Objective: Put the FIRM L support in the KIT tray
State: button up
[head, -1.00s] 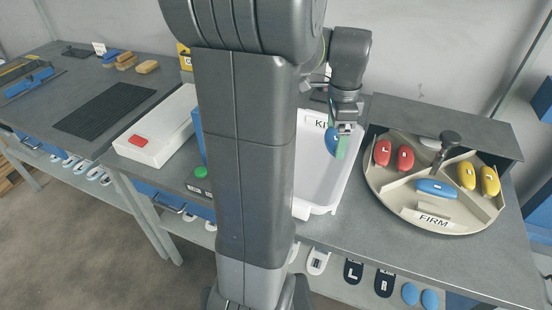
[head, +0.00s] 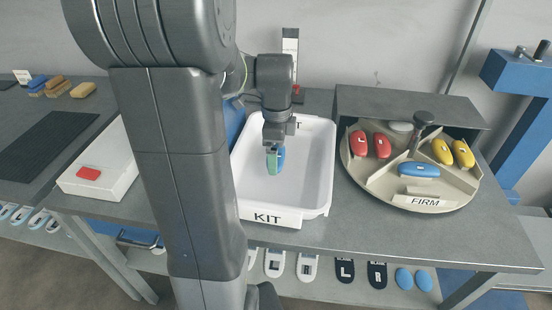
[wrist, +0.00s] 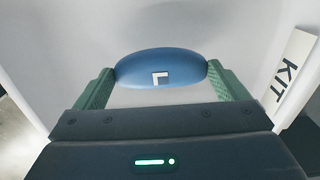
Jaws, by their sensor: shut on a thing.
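My gripper (head: 275,160) is shut on a blue support (wrist: 160,70) marked with a white L. In the wrist view the support lies crosswise between the green finger pads. In the head view the blue support (head: 281,158) shows only partly behind a finger. The gripper and support hang over the white KIT tray (head: 322,212), inside its outline; the exact height above the floor is hard to tell. The tray's KIT label also shows in the wrist view (wrist: 291,78). The tray floor in view is bare.
A round carousel (head: 378,190) labelled FIRM stands to the right, with red, blue and yellow supports in its compartments and a dark knob (head: 424,118) at its centre.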

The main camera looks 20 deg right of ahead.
jog(key=shift+f, duration=1.25)
jog(key=shift+f, duration=0.15)
jog(key=o, duration=0.6)
notch_tip(320, 180, up, 12)
jog(key=shift+r+p, duration=0.2)
jog(key=shift+p, duration=0.8)
